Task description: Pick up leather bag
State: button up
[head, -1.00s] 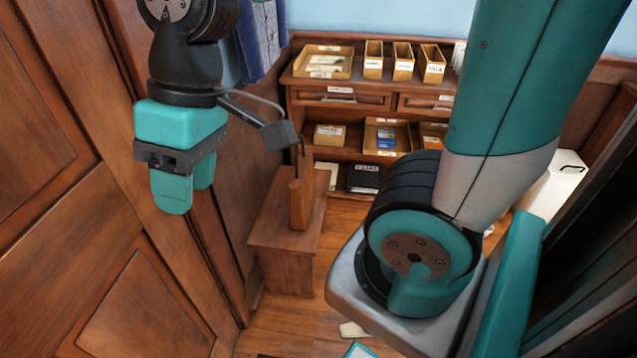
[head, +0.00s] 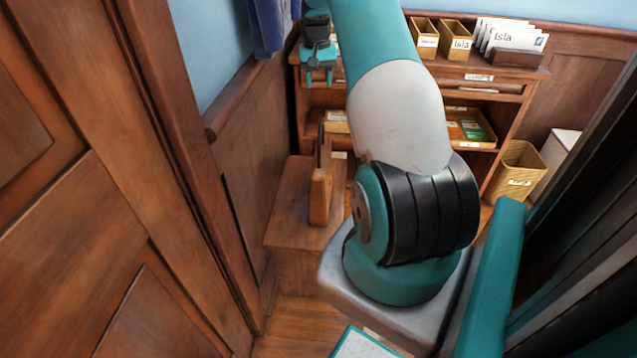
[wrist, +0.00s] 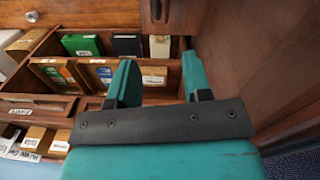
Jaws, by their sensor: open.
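A narrow brown upright object (head: 321,192) with a thin dark handle above it stands on the low wooden bench in the head view. It looks like the leather bag seen edge-on. I cannot make out the bag in the wrist view. My gripper (head: 319,82) is at the far end of my arm, by the bookcase, and appears above the bag in the picture, apart from it. In the wrist view its two teal fingers (wrist: 158,64) are spread with nothing between them.
The low bench (head: 290,204) stands against the left wall panel. The bookcase (head: 508,92) behind holds trays, boxes and cards. A tan bin (head: 518,170) stands at the right. A blue cloth (head: 267,28) hangs upper left. Wood panelling flanks the left.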

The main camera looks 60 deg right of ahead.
send_over(323, 132)
jog(key=f, duration=0.9)
jog(key=shift+a+f, duration=0.2)
jog(key=shift+a, duration=0.15)
jog(key=shift+d+f+p, duration=0.15)
jog(key=shift+f+p, duration=0.1)
jog(key=shift+f, duration=0.9)
jog(key=shift+d+f+p, duration=0.15)
jog(key=shift+f+p, duration=0.1)
jog(key=shift+f, duration=0.9)
grip_shut()
